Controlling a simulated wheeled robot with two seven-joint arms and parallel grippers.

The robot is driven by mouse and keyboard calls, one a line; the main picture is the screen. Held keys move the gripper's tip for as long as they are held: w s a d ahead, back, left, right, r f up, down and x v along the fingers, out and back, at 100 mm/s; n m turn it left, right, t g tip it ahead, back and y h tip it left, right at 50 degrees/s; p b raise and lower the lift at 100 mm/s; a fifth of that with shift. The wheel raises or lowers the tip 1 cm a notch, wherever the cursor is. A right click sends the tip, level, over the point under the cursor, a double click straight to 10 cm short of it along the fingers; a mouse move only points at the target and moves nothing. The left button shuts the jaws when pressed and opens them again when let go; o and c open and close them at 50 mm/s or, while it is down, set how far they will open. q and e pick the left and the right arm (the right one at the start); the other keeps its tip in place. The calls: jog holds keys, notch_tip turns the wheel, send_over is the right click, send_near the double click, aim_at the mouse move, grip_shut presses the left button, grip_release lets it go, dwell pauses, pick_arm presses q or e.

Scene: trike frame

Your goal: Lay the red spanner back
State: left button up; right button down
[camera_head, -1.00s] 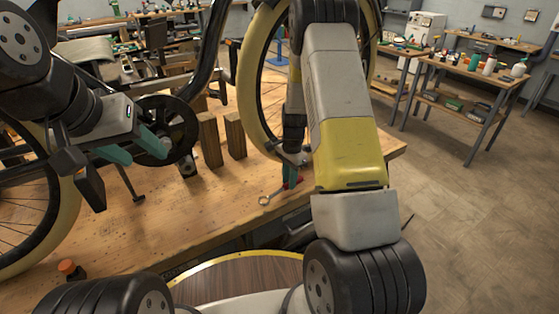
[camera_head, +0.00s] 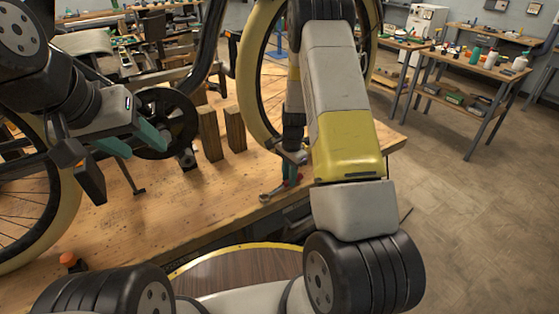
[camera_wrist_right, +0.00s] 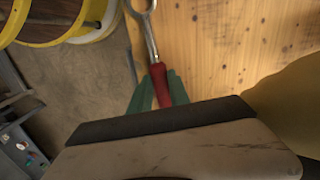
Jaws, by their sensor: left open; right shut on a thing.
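The red spanner shows in the right wrist view, with a red handle (camera_wrist_right: 160,82) and a silver shaft and ring end reaching to the top of the picture. My right gripper (camera_wrist_right: 162,92) is shut on the red handle between its green fingers. In the head view the spanner (camera_head: 272,194) points left from my right gripper (camera_head: 291,174), near the bench's front edge. I cannot tell whether it touches the wood. My left gripper (camera_head: 132,148) is open and empty, in front of the trike's crank.
The wooden bench (camera_head: 215,190) carries the trike frame, wheels and two upright wooden blocks (camera_head: 222,133). An orange-topped object (camera_head: 70,261) stands at the front left. Bare bench lies left of the spanner.

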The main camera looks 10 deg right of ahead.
jog(key=c, duration=1.1)
grip_release()
jog(key=shift+c, duration=0.2)
jog(key=shift+w+d+r, duration=0.1)
jog(key=shift+r, duration=1.85)
jog(key=shift+d+r, duration=0.1)
jog(key=shift+r, duration=1.85)
